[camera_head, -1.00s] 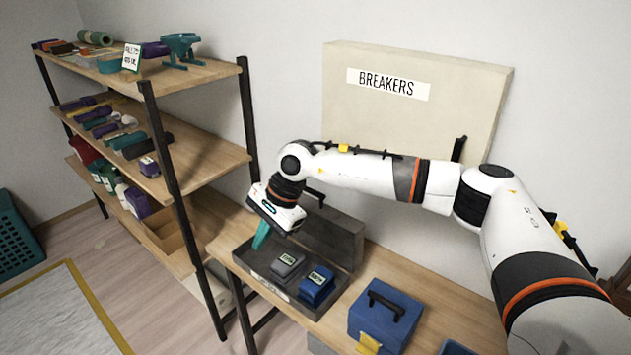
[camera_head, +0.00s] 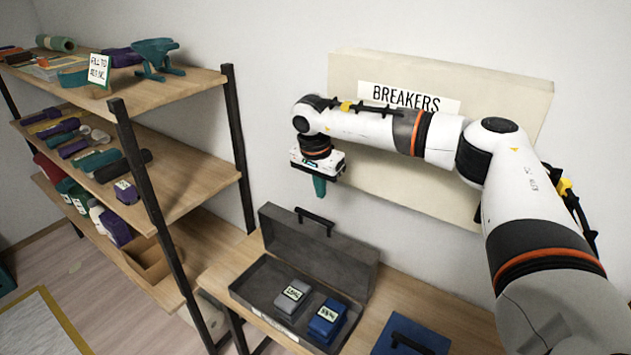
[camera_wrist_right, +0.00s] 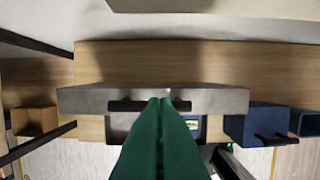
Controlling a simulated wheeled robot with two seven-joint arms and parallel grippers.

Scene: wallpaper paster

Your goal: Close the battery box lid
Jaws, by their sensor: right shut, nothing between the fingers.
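The battery box (camera_head: 256,302) is a dark grey case on the wooden workbench, with its lid (camera_head: 330,262) standing open at the back. The lid has a black handle (camera_head: 314,222) on its upper edge. A grey battery (camera_head: 291,296) and a blue battery (camera_head: 327,319) sit inside the box. My right gripper (camera_head: 319,187), with green fingers, is above the lid and apart from it in the head view. It is shut and empty. In the right wrist view its fingers (camera_wrist_right: 160,105) point down over the lid's top edge (camera_wrist_right: 80,100) and cover part of the handle. My left gripper is not in view.
A blue case (camera_head: 410,335) stands to the right of the box on the workbench (camera_head: 225,277). A panel labelled BREAKERS (camera_head: 500,110) is on the wall behind my right arm. A wooden shelf unit (camera_head: 190,190) with several tools stands to the left.

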